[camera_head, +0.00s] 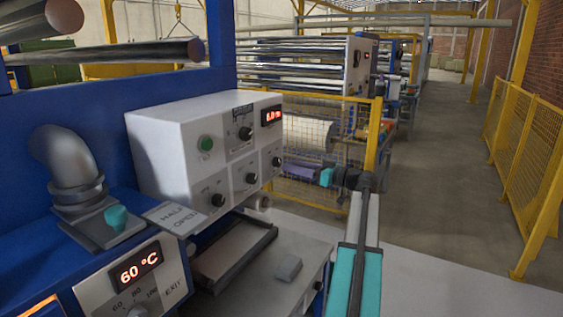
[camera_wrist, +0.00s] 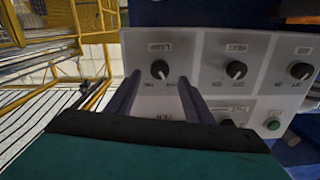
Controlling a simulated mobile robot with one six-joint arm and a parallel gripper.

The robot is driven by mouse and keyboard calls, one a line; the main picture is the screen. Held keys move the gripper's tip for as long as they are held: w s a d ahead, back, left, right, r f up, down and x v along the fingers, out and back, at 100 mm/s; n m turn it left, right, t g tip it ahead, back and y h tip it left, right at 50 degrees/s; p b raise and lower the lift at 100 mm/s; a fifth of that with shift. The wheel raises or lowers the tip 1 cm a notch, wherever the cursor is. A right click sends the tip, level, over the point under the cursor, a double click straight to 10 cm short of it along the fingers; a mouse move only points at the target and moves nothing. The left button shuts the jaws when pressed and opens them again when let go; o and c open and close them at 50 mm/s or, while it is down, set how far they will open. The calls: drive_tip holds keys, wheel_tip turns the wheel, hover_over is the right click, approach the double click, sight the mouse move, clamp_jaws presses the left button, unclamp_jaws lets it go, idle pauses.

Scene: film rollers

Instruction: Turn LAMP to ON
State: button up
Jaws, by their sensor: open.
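The LAMP knob (camera_wrist: 160,69) is a black dial on the white control box, seen upside down in the wrist view. Its pale mark seems to lean toward the OFF side, but it is small. In the head view, the LAMP knob (camera_head: 276,161) is the rightmost of the lower row. My gripper (camera_wrist: 157,82) is open and empty, with one purple finger to each side of the knob in the picture. The head view shows my gripper (camera_head: 289,169) just right of the box, pointing at it. Whether the fingertips reach around the knob, I cannot tell.
The HEAT knob (camera_wrist: 236,69) and AIR knob (camera_wrist: 300,70) sit beside LAMP on the control box (camera_head: 160,150). A green button (camera_head: 205,143) is on its upper left. A yellow mesh guard (camera_head: 310,195) stands behind my gripper. Open floor (camera_head: 450,180) lies to the right.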

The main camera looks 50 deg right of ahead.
sight(280, 163)
drive_tip(key=shift+p+x, duration=0.7)
drive_tip(key=shift+x, duration=2.05)
drive_tip(key=shift+c, duration=0.2)
drive_tip(key=c, duration=1)
